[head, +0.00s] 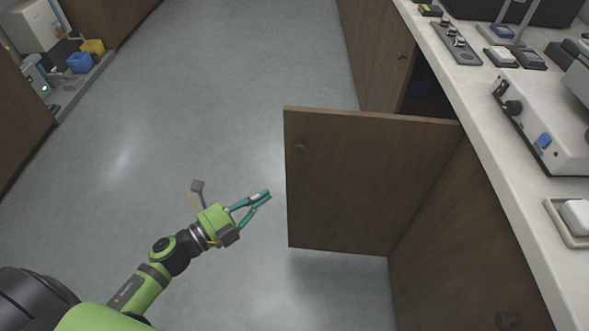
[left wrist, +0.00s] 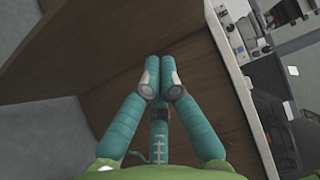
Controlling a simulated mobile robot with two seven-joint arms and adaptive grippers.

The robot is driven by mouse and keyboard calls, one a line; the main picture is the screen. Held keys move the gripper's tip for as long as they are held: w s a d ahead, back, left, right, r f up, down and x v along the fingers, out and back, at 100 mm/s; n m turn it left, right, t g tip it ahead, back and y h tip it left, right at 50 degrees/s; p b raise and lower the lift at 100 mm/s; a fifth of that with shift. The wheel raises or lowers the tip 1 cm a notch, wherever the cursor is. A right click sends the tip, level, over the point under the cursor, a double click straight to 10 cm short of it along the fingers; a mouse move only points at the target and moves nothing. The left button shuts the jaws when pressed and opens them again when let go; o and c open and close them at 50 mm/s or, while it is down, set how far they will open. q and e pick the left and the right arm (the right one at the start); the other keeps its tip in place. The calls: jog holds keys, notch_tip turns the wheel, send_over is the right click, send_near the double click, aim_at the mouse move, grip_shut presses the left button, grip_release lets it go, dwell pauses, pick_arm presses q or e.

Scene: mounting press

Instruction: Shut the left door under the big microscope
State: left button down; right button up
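The brown cabinet door (head: 370,180) stands wide open, sticking out into the aisle from the counter on the right. A small round knob (head: 300,147) sits near its free edge. My left gripper (head: 269,194) is just left of the door's free edge in the head view, lower than the knob, with no clear contact. In the left wrist view its teal fingertips (left wrist: 160,62) are together with nothing between them, and brown wood panels fill much of the view behind. My right gripper is not in view.
The white counter (head: 480,130) runs along the right, with a white instrument (head: 550,115) with a black knob near its edge. A dark cabinet opening (head: 428,92) shows behind the door. The grey floor (head: 200,90) left of the door is clear.

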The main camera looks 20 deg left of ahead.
pick_arm(q)
jog(key=w+a+x, duration=0.1)
jog(key=a+x, duration=0.1)
jog(key=x, duration=1)
jog(key=shift+w+p, duration=0.35)
jog(key=shift+w, duration=0.1)
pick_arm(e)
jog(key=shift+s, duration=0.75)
pick_arm(q)
jog(key=shift+a+r, duration=0.15)
jog(key=shift+a, duration=0.05)
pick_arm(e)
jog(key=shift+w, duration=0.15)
